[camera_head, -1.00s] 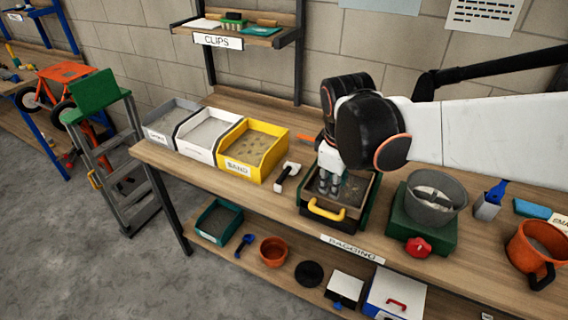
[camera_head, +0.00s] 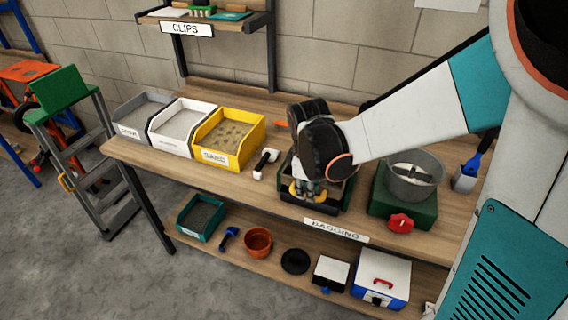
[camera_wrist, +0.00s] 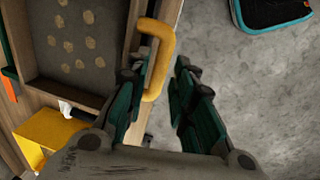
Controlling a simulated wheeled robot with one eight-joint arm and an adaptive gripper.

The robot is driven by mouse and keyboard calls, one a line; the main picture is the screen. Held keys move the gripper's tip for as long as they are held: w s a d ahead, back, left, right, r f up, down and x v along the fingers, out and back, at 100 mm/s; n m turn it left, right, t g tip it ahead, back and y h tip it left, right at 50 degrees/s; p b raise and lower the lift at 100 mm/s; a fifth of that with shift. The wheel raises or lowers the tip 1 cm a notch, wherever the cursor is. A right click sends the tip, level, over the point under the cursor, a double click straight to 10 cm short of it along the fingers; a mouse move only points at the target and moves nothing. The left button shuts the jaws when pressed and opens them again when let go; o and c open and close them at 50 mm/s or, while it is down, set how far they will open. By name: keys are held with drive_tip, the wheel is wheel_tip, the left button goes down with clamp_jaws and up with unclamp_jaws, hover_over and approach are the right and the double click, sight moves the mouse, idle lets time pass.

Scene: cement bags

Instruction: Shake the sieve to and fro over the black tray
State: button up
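The sieve (camera_wrist: 62,92) has a wooden frame and a yellow handle (camera_wrist: 158,55). Several pale round lumps lie on its dark mesh in the wrist view. In the head view my arm hides most of the sieve, and its yellow handle (camera_head: 297,193) shows only in part. The black tray (camera_head: 309,207) lies under the sieve on the bench, mostly hidden. My gripper (camera_wrist: 157,92) is open, with its two fingers on either side of the handle and a gap beside it. In the head view my gripper (camera_head: 306,189) points down at the handle.
A yellow sand bin (camera_head: 229,139) and a white-handled tool (camera_head: 265,163) stand left of the tray. A grey bowl (camera_head: 414,181) on a green scale (camera_head: 403,207) stands to its right. A lower shelf (camera_head: 334,247) holds several items.

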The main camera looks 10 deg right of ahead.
drive_tip(key=shift+w+d+f, duration=0.1)
drive_tip(key=shift+f, duration=0.95)
clamp_jaws()
drive_tip(key=shift+w+d+b, duration=0.2)
drive_tip(key=shift+w+d, duration=0.5)
drive_tip(key=shift+w, duration=0.25)
drive_tip(key=shift+w+d+b, duration=0.15)
drive_tip(key=shift+w+d, duration=0.5)
drive_tip(key=shift+w, duration=0.25)
unclamp_jaws()
